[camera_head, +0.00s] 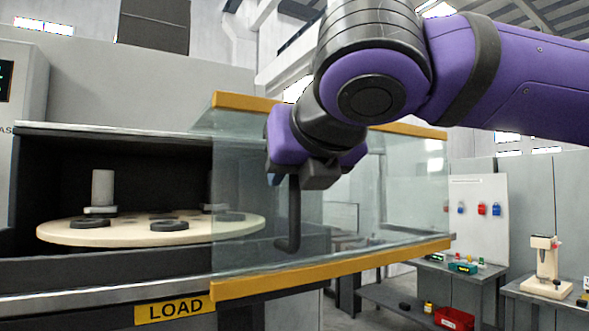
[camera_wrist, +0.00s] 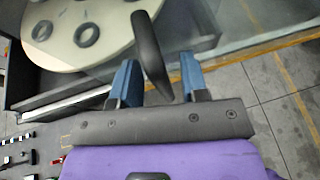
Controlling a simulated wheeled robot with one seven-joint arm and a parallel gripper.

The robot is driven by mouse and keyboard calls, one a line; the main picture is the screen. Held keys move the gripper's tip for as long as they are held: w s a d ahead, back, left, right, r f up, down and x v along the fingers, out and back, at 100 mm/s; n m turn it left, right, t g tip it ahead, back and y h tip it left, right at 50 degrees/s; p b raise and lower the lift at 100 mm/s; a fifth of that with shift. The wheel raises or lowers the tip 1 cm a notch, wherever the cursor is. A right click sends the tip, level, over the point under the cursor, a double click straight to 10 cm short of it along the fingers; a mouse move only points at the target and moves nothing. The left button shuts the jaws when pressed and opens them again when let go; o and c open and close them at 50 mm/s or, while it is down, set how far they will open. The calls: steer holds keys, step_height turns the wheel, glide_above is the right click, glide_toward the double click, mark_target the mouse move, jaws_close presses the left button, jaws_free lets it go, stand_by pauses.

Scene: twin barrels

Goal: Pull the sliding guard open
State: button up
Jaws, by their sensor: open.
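The sliding guard (camera_head: 390,205) is a clear panel with orange-yellow top and bottom edges. It covers the right end of the machine's opening and reaches out past the machine to the right; the left part of the opening is uncovered. Its dark bar handle (camera_head: 294,220) stands upright on the panel's face, and shows in the wrist view (camera_wrist: 150,50). My gripper (camera_head: 318,175) is at the upper part of the handle. In the wrist view my gripper's blue-padded fingers (camera_wrist: 158,82) are apart, with the handle between them and gaps on both sides.
Inside the opening is a pale round turntable (camera_head: 130,234) with dark rings and a grey cylinder (camera_head: 102,188). A yellow LOAD label (camera_head: 174,310) is below. A bench with a red bin (camera_head: 455,319) and a small press (camera_head: 545,265) stand at the right.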

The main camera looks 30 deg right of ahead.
steer(key=v, duration=1)
steer(key=shift+s, duration=0.25)
steer(key=shift+r, duration=0.1)
